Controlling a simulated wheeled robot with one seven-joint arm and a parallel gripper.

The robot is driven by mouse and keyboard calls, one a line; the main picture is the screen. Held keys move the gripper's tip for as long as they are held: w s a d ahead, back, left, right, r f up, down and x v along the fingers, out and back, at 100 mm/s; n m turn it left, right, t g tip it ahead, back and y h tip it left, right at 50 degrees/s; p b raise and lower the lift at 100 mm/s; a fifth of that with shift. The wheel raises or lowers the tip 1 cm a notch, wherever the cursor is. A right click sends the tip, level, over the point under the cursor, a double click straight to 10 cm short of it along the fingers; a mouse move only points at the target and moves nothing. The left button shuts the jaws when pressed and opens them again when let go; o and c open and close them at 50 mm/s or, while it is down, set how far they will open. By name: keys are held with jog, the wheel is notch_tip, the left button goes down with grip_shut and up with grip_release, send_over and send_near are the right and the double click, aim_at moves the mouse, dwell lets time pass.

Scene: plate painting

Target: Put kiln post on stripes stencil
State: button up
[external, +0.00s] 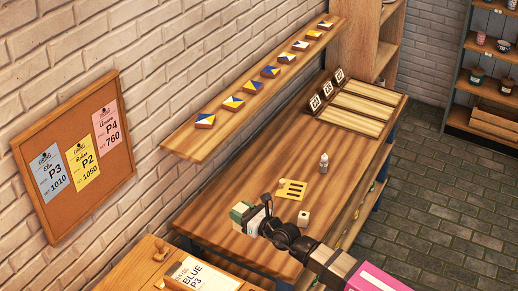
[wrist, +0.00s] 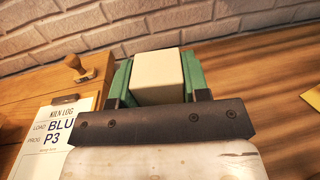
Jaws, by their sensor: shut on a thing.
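My gripper (wrist: 157,72) has green fingers, shut on a cream rectangular block, the kiln post (wrist: 158,80). In the external view my gripper (external: 246,212) is over the near left part of the wooden table, close to the wall side. The fingers partly hide the post there. The yellow stripes stencil (external: 291,190), a flat plate with slots, lies on the table to the right of and beyond my gripper, apart from it. Only a sliver of yellow shows at the right edge of the wrist view.
A clipboard (external: 203,273) and wooden stamp (wrist: 90,62) are on the lower-left surface. A wall shelf (external: 222,137) with tiles overhangs the table's back. The table's middle is mostly clear.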

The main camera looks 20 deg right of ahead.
jog(key=w+d+f, duration=0.1)
jog(key=w+d, duration=0.7)
jog(key=w, duration=0.2)
jog(key=n+g+y, duration=0.1)
jog(key=y, duration=0.1)
send_over(292, 189)
jog(key=shift+s+a+f, duration=0.1)
jog(key=shift+f, duration=4.5)
jog(key=shift+f, duration=0.15)
jog(key=o, duration=1.1)
